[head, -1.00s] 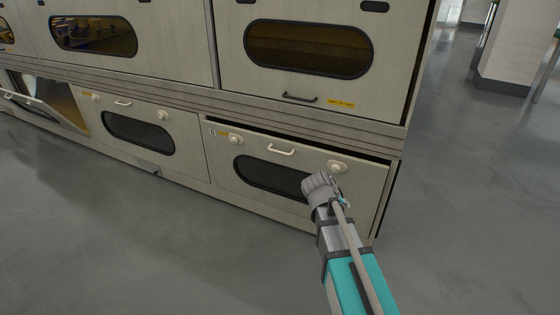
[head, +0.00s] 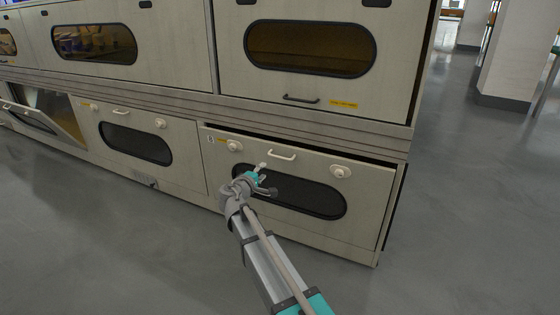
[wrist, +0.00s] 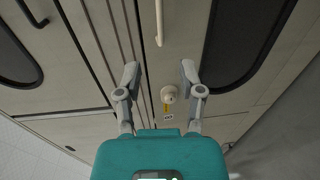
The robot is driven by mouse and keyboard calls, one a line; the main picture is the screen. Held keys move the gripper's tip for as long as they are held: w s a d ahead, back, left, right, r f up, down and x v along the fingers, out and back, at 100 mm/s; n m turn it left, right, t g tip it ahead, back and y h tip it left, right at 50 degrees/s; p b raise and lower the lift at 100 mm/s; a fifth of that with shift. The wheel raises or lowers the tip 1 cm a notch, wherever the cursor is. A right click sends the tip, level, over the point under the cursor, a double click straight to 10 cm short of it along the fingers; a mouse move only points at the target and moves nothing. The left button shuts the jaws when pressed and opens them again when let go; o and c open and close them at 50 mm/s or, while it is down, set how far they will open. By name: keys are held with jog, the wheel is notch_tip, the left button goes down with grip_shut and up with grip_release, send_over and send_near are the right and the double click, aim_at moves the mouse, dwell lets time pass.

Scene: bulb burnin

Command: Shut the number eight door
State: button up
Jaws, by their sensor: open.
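The lower right door (head: 365,205) is cream with a dark oval window, a white handle (head: 282,155), a left knob (head: 234,146) and a right knob (head: 341,172). It hangs slightly ajar, with a dark gap along its top and right edges. Its small number plate (head: 210,139) is too small to read surely. My gripper (head: 267,180) is open and empty in front of the door's left half, below the handle. In the wrist view the left knob (wrist: 168,94) shows between the spread fingers (wrist: 160,73), with the handle (wrist: 159,22) beyond; contact cannot be told.
The neighbouring lower door (head: 185,160) to the left looks shut. A further door (head: 60,118) at far left hangs tilted open. Upper doors, including one with a dark handle (head: 300,99), are shut. The grey floor (head: 120,250) in front is clear.

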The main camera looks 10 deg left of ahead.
aim_at(280, 157)
jog(key=shift+w+d, duration=0.15)
jog(key=b+x, duration=0.1)
jog(key=x, duration=1.2)
jog(key=shift+w+f, duration=0.1)
jog(key=shift+w, duration=0.2)
grip_shut()
